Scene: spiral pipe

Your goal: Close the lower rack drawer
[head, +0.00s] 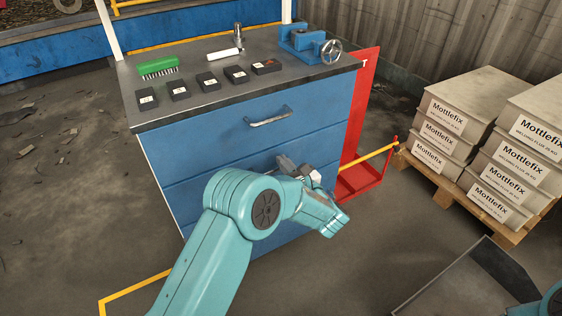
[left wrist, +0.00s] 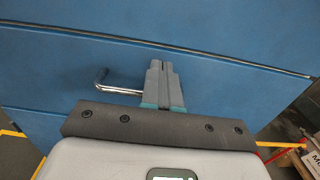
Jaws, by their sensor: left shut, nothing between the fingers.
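The blue rack (head: 230,125) has drawers stacked in its front. The upper drawer has a metal handle (head: 268,117) and looks flush. The lower drawer (head: 215,185) lies below it, partly hidden behind my left arm. In the left wrist view the lower drawer front (left wrist: 60,65) fills the middle, with a bent metal handle (left wrist: 117,86) on it. My left gripper (head: 284,163) is shut and empty in front of the lower drawer. Its fingertips (left wrist: 161,66) overlap the right end of the handle; I cannot tell whether they touch. My right gripper is out of view.
On the rack top are a green brush (head: 158,66), several black boxes (head: 208,81) and a blue vise (head: 302,45). A red stand (head: 360,180) with a yellow rail is right of the rack. Stacked Mottlefix boxes (head: 440,140) sit on a pallet. Floor at left is open.

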